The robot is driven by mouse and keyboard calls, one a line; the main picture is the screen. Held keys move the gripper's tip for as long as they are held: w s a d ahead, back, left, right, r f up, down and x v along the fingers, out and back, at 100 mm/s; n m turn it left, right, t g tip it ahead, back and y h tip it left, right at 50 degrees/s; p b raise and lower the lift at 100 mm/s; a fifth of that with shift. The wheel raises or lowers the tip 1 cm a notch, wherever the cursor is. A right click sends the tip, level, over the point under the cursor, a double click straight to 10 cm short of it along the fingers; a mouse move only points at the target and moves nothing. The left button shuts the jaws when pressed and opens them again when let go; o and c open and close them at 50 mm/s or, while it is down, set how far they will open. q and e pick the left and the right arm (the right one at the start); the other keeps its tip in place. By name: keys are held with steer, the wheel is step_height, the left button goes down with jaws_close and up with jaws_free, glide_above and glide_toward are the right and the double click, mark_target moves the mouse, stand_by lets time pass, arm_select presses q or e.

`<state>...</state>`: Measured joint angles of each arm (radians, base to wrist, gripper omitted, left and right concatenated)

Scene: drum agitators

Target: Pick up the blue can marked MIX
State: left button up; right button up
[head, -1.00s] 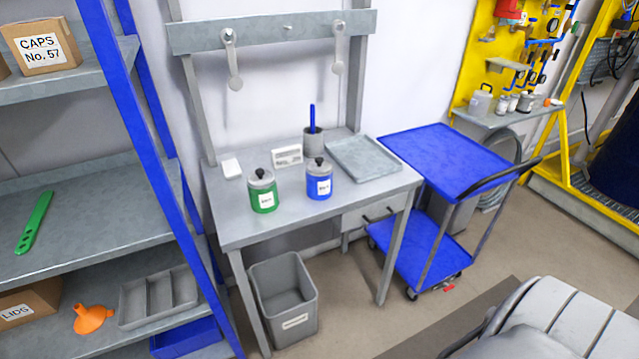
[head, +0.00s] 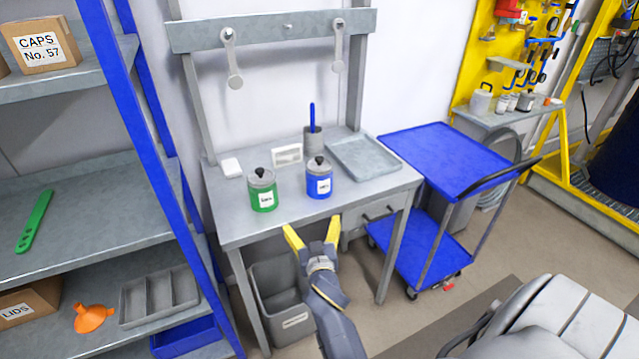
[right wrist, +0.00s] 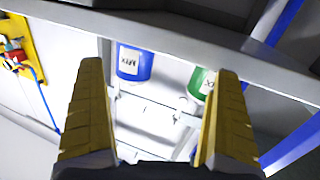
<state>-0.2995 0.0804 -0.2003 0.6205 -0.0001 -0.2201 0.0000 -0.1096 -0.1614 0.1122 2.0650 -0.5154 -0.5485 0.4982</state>
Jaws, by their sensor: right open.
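The blue can (head: 319,184) has a grey lid with a black knob and a white label. It stands upright on the grey workbench (head: 235,232), right of a similar green can (head: 262,196). My right gripper (head: 311,233) is open and empty, in front of the bench edge and below the cans, apart from both. In the right wrist view, the blue can (right wrist: 134,64) shows between the two yellow fingers, left of centre, its label reading MIX. The green can (right wrist: 203,83) is also between the fingers, beside the right one. My left gripper is not in view.
A grey tray (head: 363,154), a holder with a blue pen (head: 312,118), a small card (head: 287,154) and a white block (head: 231,167) are on the bench. A grey bin (head: 280,303) stands below. A blue cart (head: 445,158) stands at right, shelving at left.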

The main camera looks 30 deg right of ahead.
steer(key=m+h, duration=0.2)
glide_toward(319, 177)
steer(key=s+a+f, duration=0.1)
steer(key=s+f, duration=0.1)
steer(key=s, duration=0.1)
steer(key=x, duration=0.5)
steer(key=f+x, duration=0.1)
steer(key=x, duration=1.1)
steer(key=shift+w+f, duration=0.2)
steer(key=shift+f, duration=0.05)
steer(key=shift+r, duration=0.1)
steer(key=c, duration=1.6)
